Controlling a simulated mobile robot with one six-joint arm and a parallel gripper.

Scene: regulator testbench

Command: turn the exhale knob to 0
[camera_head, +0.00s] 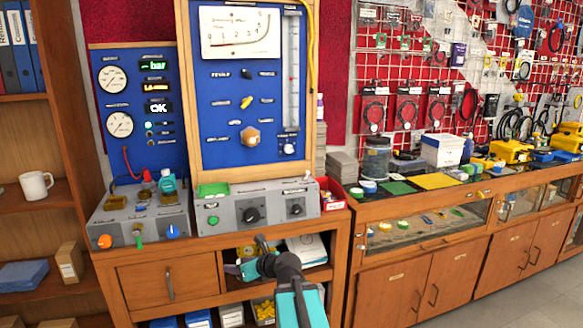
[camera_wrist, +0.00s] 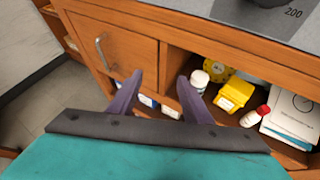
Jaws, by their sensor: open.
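A grey control box (camera_head: 275,208) on the wooden bench carries a large black knob (camera_head: 251,215) and a smaller black knob (camera_head: 296,208). The labels are too small to read, so I cannot tell which knob is the exhale knob or its setting. My gripper (camera_head: 250,256) is open and empty, in front of and below this box, touching no knob. In the wrist view its two dark fingers (camera_wrist: 160,77) are apart, above the drawer and open shelf. Part of a black knob (camera_wrist: 265,2) shows at the top right, near a "200" mark.
A second grey box to the left has orange (camera_head: 104,241), green (camera_head: 139,238) and blue (camera_head: 173,232) controls. Blue gauge panels (camera_head: 250,90) stand behind. The shelf below holds a yellow box (camera_wrist: 235,95) and bottles. The bench's front edge lies between my gripper and the boxes.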

